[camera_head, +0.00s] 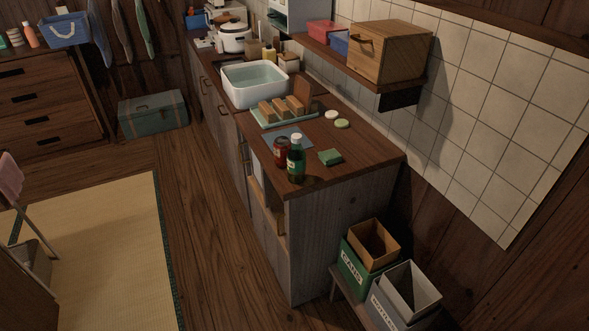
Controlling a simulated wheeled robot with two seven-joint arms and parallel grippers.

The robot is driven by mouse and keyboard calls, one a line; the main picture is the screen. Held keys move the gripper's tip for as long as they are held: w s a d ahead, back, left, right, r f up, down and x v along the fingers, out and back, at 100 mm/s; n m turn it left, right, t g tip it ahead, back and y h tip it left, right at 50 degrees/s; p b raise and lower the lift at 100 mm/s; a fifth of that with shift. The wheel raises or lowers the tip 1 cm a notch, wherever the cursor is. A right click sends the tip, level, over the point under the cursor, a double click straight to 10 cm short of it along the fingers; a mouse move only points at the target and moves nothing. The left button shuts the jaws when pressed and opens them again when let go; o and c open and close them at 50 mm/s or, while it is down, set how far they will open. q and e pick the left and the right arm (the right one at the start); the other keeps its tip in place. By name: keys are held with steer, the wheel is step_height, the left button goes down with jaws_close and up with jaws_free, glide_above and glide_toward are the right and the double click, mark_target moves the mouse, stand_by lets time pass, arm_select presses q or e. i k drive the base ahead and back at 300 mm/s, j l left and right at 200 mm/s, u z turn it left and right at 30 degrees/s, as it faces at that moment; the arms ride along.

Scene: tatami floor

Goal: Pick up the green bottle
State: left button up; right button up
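The green bottle (296,160) stands upright near the front edge of the wooden counter (365,152). It has a pale label and a light cap. A dark red jar or can (281,151) stands close to its left and a little behind, partly overlapped by it. Neither of my grippers shows in the head view.
A green sponge-like block (330,157) lies right of the bottle. A blue mat (288,138), a tray of wooden blocks (286,116) and a white basin (254,86) sit farther back. Bins (360,272) stand below the counter's end. The wooden floor (205,235) left of the counter is clear.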

mark_target(296, 156)
steer(key=z, duration=0.45)
steer(key=i+j+z, duration=0.1)
steer(key=j+z, duration=0.95)
steer(key=j, duration=0.5)
steer(key=k+j+z, duration=0.15)
steer(key=j, duration=0.5)
